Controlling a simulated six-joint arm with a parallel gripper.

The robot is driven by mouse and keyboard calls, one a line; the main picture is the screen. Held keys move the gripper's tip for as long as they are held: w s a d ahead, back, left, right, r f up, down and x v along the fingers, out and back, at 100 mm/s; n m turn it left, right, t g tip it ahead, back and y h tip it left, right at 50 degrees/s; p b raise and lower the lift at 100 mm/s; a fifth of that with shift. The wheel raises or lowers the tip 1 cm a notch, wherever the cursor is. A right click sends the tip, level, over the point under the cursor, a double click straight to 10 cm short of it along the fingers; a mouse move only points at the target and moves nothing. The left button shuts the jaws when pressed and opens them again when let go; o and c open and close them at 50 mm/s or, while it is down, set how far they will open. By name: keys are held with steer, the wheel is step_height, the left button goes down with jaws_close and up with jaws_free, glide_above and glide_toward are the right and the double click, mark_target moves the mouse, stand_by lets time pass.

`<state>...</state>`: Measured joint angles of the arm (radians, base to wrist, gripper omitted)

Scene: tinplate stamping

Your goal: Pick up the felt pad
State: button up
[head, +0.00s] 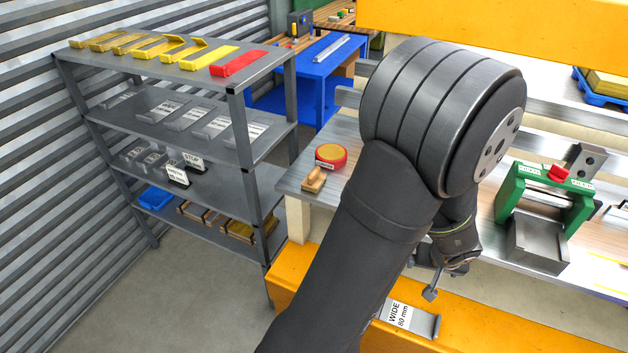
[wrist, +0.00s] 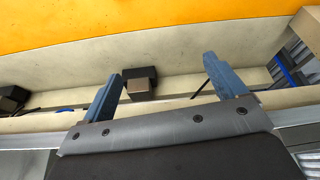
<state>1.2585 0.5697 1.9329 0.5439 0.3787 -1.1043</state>
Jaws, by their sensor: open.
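A round red pad with a yellow top (head: 331,156), which looks like the felt pad, lies on the bench (head: 345,130) near its left end in the head view. My gripper (head: 432,280) is mostly hidden behind my arm; its visible tip is to the right of the pad and nearer the front, above the orange ledge. In the wrist view my gripper (wrist: 163,85) is open, with nothing between its two blue-grey fingers. The pad does not show in the wrist view.
A wooden-handled tool (head: 314,180) lies just in front of the pad. A green press (head: 543,205) stands on the bench at right. A plate marked WIDE 80 mm (head: 425,322) lies on the orange ledge (head: 300,285). A grey shelf (head: 185,125) stands at left.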

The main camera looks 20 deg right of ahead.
steer(key=s+r+m+g+h, duration=0.1)
steer(key=s+r+m+h, duration=0.15)
steer(key=r, duration=1.05)
steer(key=s+r+m+g+h, duration=0.1)
steer(key=s+r+m+g, duration=0.15)
steer(key=r, duration=0.95)
steer(key=s+r+m+h, duration=0.15)
steer(key=s+r, duration=0.25)
steer(key=r, duration=0.9)
steer(key=n+y, duration=0.8)
steer(key=n, duration=1.5)
glide_above(314, 172)
step_height(314, 172, down, 13)
step_height(314, 172, down, 16)
steer(key=shift+f, duration=0.25)
